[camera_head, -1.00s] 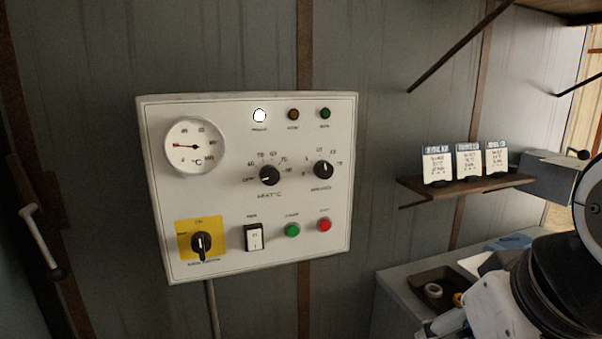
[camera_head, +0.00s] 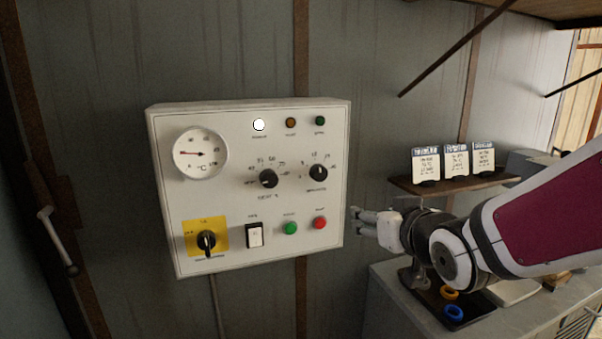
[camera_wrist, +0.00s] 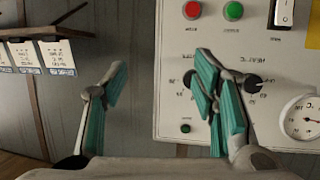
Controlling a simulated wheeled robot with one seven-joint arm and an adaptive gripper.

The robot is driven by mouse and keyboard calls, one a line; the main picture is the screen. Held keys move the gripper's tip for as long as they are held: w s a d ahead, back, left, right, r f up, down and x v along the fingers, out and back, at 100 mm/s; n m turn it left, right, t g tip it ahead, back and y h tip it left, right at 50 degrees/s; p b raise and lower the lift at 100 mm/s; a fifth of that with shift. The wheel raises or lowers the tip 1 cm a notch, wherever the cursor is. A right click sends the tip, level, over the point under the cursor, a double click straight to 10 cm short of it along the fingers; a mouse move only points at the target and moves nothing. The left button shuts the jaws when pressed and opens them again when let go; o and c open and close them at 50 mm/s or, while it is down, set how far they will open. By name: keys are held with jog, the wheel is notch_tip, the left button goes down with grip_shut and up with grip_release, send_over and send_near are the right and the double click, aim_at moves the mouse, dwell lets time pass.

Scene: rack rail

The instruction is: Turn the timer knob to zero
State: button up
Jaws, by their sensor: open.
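The timer knob (camera_head: 318,173) is the small black right-hand knob on the white control panel (camera_head: 270,275), with a dial scale around it. Its pointer looks roughly upward; the scale is too small to read surely. My gripper (camera_head: 358,222) is open and empty, just off the panel's right edge, lower than the timer knob and apart from it. In the wrist view, which shows the panel upside down, my gripper (camera_wrist: 163,68) has its teal-padded fingers spread. The right finger partly hides the timer knob (camera_wrist: 188,78).
The panel also carries a heat knob (camera_head: 268,179), a gauge (camera_head: 200,153), a yellow-backed switch (camera_head: 206,242), a rocker (camera_head: 254,235), and green (camera_head: 290,228) and red (camera_head: 319,223) buttons. A shelf (camera_head: 455,186) with cards stands right. A counter (camera_head: 385,300) lies below my arm.

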aim_at(321, 175)
jog(key=w+a+r+t+y, duration=0.1)
jog(key=w+a, duration=0.1)
jog(key=w, duration=0.3)
jog(key=w+a+n+t+y, duration=0.1)
jog(key=w+a, duration=0.2)
jog(key=w, duration=0.2)
jog(key=w+a+r+t+y, duration=0.1)
jog(key=w+a, duration=0.2)
jog(key=w, duration=0.2)
jog(key=shift+a+r+n+y, duration=0.2)
jog(key=shift+r+n+y, duration=0.1)
jog(key=c, duration=1.2)
